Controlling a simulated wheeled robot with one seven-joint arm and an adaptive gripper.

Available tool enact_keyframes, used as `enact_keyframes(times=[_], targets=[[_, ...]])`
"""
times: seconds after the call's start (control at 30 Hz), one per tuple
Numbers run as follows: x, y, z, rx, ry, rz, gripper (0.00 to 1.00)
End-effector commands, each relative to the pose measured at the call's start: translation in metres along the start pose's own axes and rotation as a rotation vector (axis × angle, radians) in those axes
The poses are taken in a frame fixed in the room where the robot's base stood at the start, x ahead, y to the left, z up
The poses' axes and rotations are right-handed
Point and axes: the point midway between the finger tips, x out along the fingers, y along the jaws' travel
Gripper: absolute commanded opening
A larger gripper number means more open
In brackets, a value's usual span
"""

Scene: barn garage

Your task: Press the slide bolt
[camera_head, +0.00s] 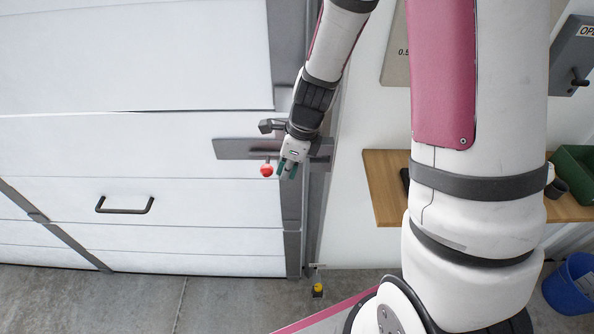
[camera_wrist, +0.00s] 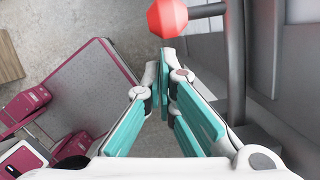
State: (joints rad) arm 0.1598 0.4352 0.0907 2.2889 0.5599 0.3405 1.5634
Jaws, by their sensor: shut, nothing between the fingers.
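The slide bolt is a grey metal plate (camera_head: 232,149) across the right edge of the white garage door, with a red knob (camera_head: 266,170) hanging below it. My gripper (camera_head: 287,174) is just to the right of the knob, in front of the bolt, pointing down. In the wrist view the red knob (camera_wrist: 167,17) is at the top on a dark rod (camera_wrist: 205,10), just beyond the fingertips. My gripper's teal fingers (camera_wrist: 165,72) are shut with nothing between them. I cannot tell whether they touch the knob. My wrist hides part of the bolt.
The white door (camera_head: 200,205) has a dark handle (camera_head: 124,206) low on its left. A wooden shelf (camera_head: 383,190) with a green bin (camera_head: 575,172) is at the right, partly behind my arm. A blue bucket (camera_head: 570,285) stands on the floor. The floor before the door is mostly clear.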

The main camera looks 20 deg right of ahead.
Motion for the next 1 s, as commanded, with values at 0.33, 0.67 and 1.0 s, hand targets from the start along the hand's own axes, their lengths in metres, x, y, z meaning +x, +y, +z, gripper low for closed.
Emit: enact_keyframes(times=[0.33, 0.67, 1.0], targets=[[0.0, 0.0, 0.003, 0.002, 0.0, 0.0, 0.0], [0.007, 0.007, 0.033, -0.004, -0.001, 0.003, 0.0], [0.015, 0.012, 0.061, 0.002, -0.002, 0.003, 0.0]])
